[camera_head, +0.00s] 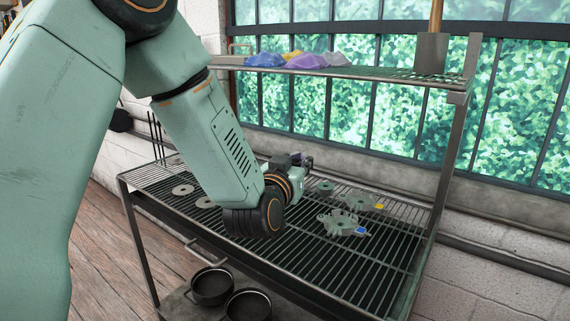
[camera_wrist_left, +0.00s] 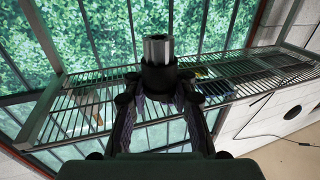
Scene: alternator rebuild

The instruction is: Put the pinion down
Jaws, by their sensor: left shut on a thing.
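The pinion (camera_wrist_left: 158,47) is a bright metal cylinder with a dark, wider collar below it. In the left wrist view it stands up between the two dark fingers of my left gripper (camera_wrist_left: 158,88), which is shut on it at the collar. In the head view my left gripper (camera_head: 298,161) is over the back middle of the slatted rack (camera_head: 300,240). The pinion is hard to make out there among the dark fingers. I cannot tell whether it touches the rack. My right gripper is in neither view.
Several grey finned parts (camera_head: 341,225) lie right of the gripper, with a yellow tag (camera_head: 379,206) and a blue tag (camera_head: 361,230). Flat discs (camera_head: 183,190) lie at left. An upper shelf (camera_head: 385,73) holds coloured cloths (camera_head: 306,61). The rack's front right is clear. Black pots (camera_head: 212,286) stand below.

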